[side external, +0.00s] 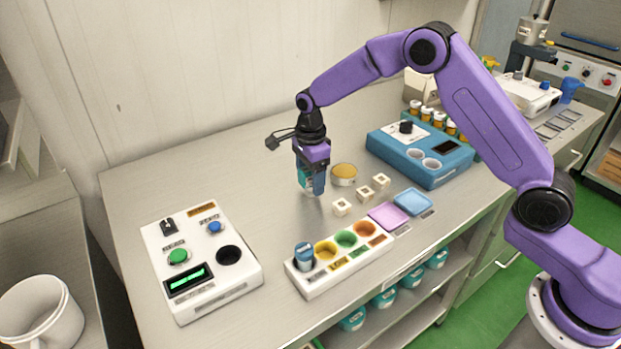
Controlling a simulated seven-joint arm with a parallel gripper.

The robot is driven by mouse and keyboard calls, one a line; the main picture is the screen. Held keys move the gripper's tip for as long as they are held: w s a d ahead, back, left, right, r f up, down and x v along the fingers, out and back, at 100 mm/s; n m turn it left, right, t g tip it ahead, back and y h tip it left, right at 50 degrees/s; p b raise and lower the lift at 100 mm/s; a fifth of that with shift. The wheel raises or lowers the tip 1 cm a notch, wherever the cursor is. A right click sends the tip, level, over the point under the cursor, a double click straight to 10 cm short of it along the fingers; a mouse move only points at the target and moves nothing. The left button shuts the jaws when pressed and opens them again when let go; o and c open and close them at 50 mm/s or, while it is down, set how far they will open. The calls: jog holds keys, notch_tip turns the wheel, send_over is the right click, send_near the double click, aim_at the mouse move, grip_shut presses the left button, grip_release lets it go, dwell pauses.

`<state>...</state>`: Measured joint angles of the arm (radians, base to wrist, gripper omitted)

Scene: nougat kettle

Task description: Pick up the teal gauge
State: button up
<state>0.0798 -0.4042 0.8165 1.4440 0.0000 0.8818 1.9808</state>
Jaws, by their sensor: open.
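My gripper (312,187) points down over the middle of the steel table, left of the yellow round dish. It is open. A teal thing with a pale lower part (304,178) shows at its fingers, partly hidden by them; it may be the teal gauge, but it is too small to be sure. I cannot tell whether the fingers touch it. A blue-teal cylinder with a pale band (304,254) stands upright in the left end of the white rack, apart from my gripper.
The white rack (318,288) has yellow, green and orange wells. Small white blocks (364,194), a yellow dish (344,172) and a blue machine (398,160) lie to the right. A white control box (215,290) stands front left. The table's back left is clear.

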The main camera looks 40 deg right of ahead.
jog(key=shift+f, duration=0.1)
jog(key=c, duration=1.1)
jog(key=shift+c, duration=0.2)
jog(key=shift+r, duration=0.45)
notch_tip(320, 180, up, 2)
jog(key=shift+r, duration=0.1)
jog(key=s+d+r, duration=0.3)
jog(key=s+r, duration=0.7)
jog(key=s, duration=0.3)
jog(key=shift+s+d, duration=0.15)
jog(key=shift+s, duration=0.15)
